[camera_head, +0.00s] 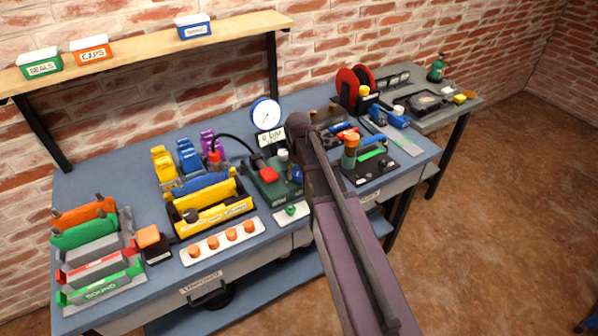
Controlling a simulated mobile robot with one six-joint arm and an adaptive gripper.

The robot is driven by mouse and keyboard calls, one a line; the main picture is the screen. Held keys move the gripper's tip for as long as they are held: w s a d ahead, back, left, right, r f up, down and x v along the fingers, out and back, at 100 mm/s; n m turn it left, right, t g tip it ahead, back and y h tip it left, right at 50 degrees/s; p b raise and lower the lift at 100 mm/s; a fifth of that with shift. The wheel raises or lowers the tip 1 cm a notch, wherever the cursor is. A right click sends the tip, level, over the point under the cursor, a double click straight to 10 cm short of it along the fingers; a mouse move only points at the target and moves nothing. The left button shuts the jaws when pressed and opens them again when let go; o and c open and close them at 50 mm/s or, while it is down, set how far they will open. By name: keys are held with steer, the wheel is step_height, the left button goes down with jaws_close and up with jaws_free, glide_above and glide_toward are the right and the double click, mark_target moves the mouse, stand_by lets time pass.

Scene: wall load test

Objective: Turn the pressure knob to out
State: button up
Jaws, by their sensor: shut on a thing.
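My arm (360,265) reaches up from the lower right across the bench and ends at a dark rounded joint (298,122) beside the gauge. My gripper cannot be made out; the arm seems to hide it. A green unit (269,186) with a red block (268,174) on top stands left of the arm. A blue part (297,173) shows at its right side, partly behind the arm; I cannot tell whether it is the pressure knob. A round white gauge (265,112) stands behind, above a small display (270,137). Any lettering for "out" is too small to read.
Yellow holders (210,205), a strip with orange buttons (220,243) and coloured blocks (95,240) fill the left of the blue bench (110,187). A black-based fixture (378,165) stands right of the arm. A shelf (150,49) with small bins hangs above.

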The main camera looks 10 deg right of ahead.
steer(key=n, duration=0.4)
steer(key=shift+n, duration=2.3)
steer(key=o, duration=0.9)
steer(key=shift+o, duration=0.2)
steer(key=shift+m, duration=0.4)
